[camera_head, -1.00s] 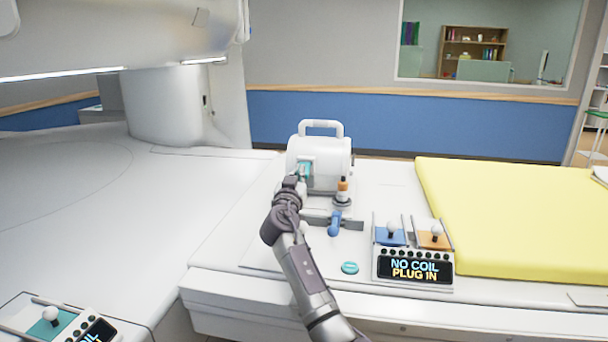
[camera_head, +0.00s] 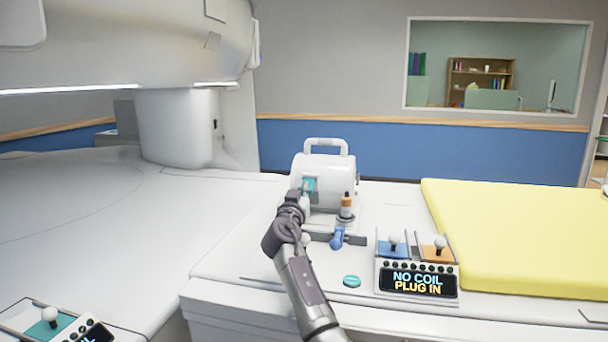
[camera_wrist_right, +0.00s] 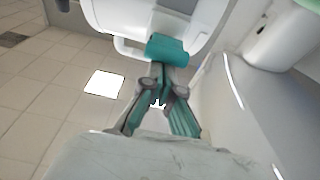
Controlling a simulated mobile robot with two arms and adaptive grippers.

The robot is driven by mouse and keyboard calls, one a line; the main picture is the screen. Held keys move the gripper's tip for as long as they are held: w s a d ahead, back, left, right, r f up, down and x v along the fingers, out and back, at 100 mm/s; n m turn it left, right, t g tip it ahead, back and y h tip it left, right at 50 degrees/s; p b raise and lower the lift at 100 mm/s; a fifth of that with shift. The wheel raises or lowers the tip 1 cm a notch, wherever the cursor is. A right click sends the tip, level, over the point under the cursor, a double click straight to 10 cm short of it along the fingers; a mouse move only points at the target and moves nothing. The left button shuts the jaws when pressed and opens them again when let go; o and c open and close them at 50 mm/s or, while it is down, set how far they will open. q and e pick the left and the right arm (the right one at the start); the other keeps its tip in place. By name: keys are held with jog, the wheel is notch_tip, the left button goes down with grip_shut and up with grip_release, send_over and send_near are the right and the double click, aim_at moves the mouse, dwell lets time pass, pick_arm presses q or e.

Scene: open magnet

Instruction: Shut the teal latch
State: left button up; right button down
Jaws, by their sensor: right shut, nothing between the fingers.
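The teal latch (camera_head: 309,185) is on the front of the white coil (camera_head: 328,169), which has a carrying handle on top. In the right wrist view the latch (camera_wrist_right: 167,50) shows as a teal block just beyond my fingertips. My right gripper (camera_head: 300,194) is at the latch, its fingers shut with nothing between them. In the right wrist view its fingertips (camera_wrist_right: 160,76) meet at the latch's near edge; I cannot tell whether they touch it. The gripper hides the lower part of the latch in the head view. My left gripper is not in view.
An orange and grey plug (camera_head: 346,205) with a blue piece (camera_head: 338,237) stands right of my arm. A control panel (camera_head: 417,281) reads "NO COIL PLUG IN". A yellow mattress (camera_head: 520,235) lies at right. The scanner's upper part (camera_head: 120,45) overhangs at left.

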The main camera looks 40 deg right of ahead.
notch_tip(320, 180, up, 10)
dwell(0.5)
